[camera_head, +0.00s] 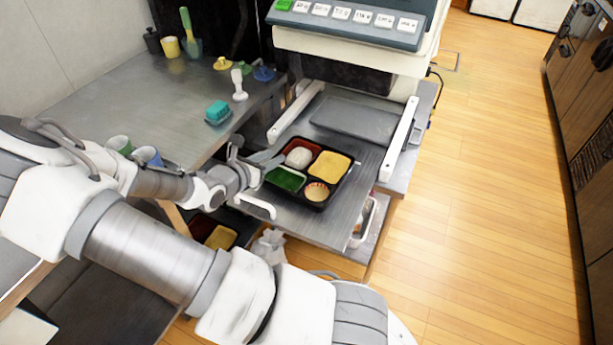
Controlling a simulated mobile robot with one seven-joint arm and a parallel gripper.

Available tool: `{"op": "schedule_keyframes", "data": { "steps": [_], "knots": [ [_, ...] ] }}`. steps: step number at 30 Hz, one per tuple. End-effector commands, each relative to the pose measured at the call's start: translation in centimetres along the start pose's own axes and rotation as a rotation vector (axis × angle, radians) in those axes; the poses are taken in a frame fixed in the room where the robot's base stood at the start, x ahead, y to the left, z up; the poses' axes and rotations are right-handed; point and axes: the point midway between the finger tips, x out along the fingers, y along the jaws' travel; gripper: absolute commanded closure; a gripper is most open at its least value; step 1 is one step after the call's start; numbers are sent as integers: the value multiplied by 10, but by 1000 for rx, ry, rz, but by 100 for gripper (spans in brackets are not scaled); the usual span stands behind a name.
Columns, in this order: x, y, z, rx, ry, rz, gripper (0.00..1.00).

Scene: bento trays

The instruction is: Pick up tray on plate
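A black bento tray (341,188) lies flat on the metal plate (335,226) in front of the machine. Its compartments hold a white round item, a yellow filling, a green filling and a small round cup. My gripper (266,164) is at the tray's left edge, with its fingers pointing right toward the rim. The fingertips are small in view and overlap the rim, so I cannot tell whether they grip it or are open. The tray looks level on the plate.
The machine (350,45) with labelled buttons stands behind the plate, with white rails (399,138) on either side. A grey counter (130,105) at left carries cups, a teal sponge (217,112) and a white tool (239,85). Another tray (232,245) sits lower down. Wooden floor is clear at right.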

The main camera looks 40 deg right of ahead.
Motion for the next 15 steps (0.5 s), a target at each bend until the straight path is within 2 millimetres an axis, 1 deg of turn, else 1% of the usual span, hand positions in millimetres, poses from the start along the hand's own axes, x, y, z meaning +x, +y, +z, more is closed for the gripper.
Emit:
{"op": "schedule_keyframes", "data": {
  "steps": [1,3,5,15],
  "knots": [
    [0,1,-3,-2,7,2,78],
    [-1,1,-3,-2,7,3,91],
    [-1,1,-3,-2,7,3,100],
    [-1,0,-4,-3,9,2,100]
  ]
}}
